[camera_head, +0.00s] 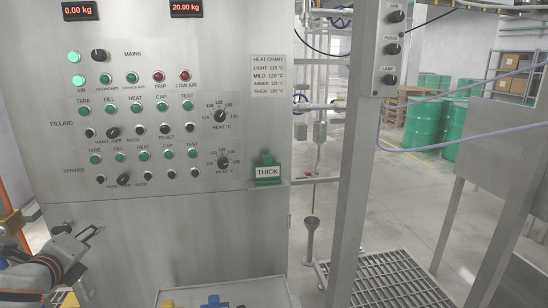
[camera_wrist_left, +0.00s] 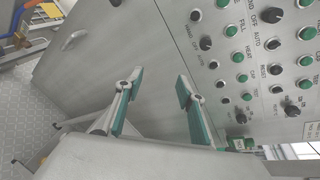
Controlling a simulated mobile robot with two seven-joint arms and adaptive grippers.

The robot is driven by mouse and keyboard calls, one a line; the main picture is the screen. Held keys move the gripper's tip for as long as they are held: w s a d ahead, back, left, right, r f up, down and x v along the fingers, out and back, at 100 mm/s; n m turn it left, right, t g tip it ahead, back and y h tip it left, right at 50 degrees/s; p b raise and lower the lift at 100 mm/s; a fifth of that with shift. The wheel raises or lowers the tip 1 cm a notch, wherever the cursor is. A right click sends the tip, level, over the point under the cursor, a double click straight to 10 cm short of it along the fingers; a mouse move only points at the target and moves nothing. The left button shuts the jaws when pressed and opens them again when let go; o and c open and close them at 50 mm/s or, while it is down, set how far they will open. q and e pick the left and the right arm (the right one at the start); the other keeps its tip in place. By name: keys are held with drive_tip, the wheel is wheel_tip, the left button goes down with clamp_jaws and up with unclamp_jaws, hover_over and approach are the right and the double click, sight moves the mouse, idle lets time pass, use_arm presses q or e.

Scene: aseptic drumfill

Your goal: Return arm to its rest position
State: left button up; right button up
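My left gripper (camera_head: 84,240) is at the lower left of the head view, in front of the lower cabinet, below the button rows. In the left wrist view its two green-padded fingers (camera_wrist_left: 158,88) stand apart with nothing between them. The bare steel cabinet face lies beyond them. My right gripper is not in either view.
The steel control panel (camera_head: 150,120) with buttons and knobs fills the left half. A green holder with a THICK card (camera_head: 267,172) sits at its lower right. Green drums (camera_head: 424,112) stand behind.

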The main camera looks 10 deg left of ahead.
use_arm(q)
drive_tip(key=s+d+f+n+g, duration=0.3)
drive_tip(key=s+d+f+n, duration=0.45)
drive_tip(key=s+f, duration=0.35)
drive_tip(key=s+d+f+n+g, duration=0.4)
drive_tip(key=s+d+f+n, duration=0.5)
drive_tip(key=f, duration=0.5)
drive_tip(key=w+d+f+n+t+h, duration=0.1)
drive_tip(key=d+f+t+h, duration=0.3)
drive_tip(key=d+f, duration=0.9)
drive_tip(key=d+h, duration=0.1)
drive_tip(key=h, duration=0.2)
drive_tip(key=shift+d+f+n+h, duration=0.2)
drive_tip(key=shift+f+n+h, duration=0.15)
drive_tip(key=shift+h, duration=0.05)
drive_tip(key=shift+w, duration=0.15)
